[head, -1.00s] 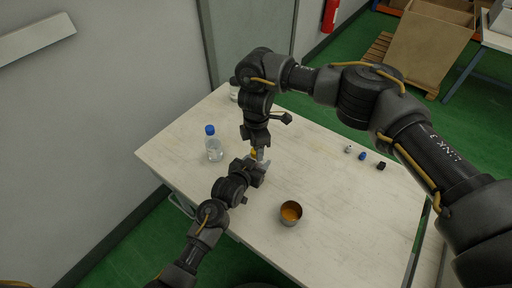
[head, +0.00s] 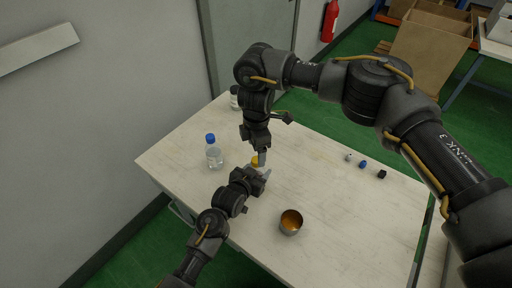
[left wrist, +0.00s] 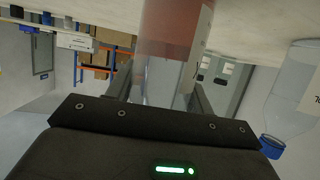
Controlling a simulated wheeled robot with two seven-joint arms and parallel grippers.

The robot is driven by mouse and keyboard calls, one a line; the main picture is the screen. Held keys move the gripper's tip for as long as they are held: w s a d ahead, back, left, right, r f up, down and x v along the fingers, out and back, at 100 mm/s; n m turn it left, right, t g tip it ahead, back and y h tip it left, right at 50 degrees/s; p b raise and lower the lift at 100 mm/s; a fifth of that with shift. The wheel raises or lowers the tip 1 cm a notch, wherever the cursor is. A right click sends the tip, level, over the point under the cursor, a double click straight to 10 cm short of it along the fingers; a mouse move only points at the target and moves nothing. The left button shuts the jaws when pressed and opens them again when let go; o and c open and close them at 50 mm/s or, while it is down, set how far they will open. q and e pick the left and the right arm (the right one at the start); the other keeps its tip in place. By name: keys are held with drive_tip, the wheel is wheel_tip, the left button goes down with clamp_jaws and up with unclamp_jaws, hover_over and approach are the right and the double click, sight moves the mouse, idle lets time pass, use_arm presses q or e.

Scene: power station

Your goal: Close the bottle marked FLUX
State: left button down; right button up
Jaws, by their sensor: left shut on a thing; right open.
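My left gripper (head: 264,175) is shut on a bottle over the near left part of the table. In the left wrist view the bottle (left wrist: 172,35) stands between the fingers, with reddish contents and a pale label (left wrist: 200,45) seen edge-on; no lettering is legible. A yellow cap (head: 256,161) shows at the bottle's top in the head view, partly hidden; I cannot tell how firmly it sits. My right gripper (head: 262,158) is open, pointing down directly above or beside this cap. Whether it touches the cap is unclear.
A clear bottle with a blue cap (head: 214,155) stands left of the grippers. A white bottle (head: 234,97) stands at the back. White, blue (head: 363,164) and black (head: 382,174) small caps lie right.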

wheel_tip(320, 180, up, 12)
idle(0.6)
use_arm(q)
drive_tip(key=shift+c, duration=2.4)
unclamp_jaws()
drive_tip(key=b+v, duration=0.1)
drive_tip(key=v, duration=0.9)
drive_tip(key=shift+s+a+r, duration=0.2)
drive_tip(key=shift+s, duration=0.1)
use_arm(e)
drive_tip(key=shift+f, duration=0.6)
